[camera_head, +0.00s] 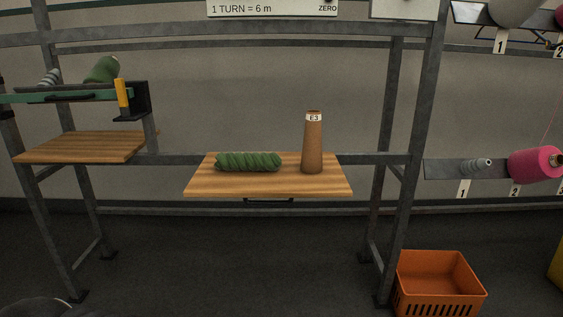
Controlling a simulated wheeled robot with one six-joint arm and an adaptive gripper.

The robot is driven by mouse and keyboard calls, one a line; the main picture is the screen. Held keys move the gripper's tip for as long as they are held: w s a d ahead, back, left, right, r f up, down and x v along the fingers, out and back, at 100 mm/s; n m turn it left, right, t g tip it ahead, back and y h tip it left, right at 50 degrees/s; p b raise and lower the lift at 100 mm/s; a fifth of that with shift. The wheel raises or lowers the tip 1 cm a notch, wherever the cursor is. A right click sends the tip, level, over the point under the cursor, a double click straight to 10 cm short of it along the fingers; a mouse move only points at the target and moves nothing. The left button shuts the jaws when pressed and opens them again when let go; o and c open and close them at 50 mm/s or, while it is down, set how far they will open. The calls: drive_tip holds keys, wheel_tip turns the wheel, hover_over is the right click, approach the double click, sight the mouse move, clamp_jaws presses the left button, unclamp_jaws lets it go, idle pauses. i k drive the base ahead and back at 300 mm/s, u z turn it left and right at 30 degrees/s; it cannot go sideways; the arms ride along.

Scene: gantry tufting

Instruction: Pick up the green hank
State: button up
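The green hank (249,161), a twisted bundle of yarn, lies on its side on the wooden shelf (268,187) in the middle of the frame. It lies left of a brown cone labelled E3 (312,145), which stands upright on the same shelf, with a gap between them. My gripper is not clearly seen in this view. A dark rounded shape shows at the bottom left edge, but I cannot tell what part it is.
A metal frame (411,180) surrounds the shelf, with uprights on both sides. Another wooden board (82,147) and a green spool (103,70) are at left. An orange crate (438,284) stands on the floor at right. A pink cone (535,163) sits on a right rack.

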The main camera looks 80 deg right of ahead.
sight(264, 161)
drive_tip(key=u, duration=0.1)
drive_tip(key=i, duration=2.65)
drive_tip(key=z, duration=3.4)
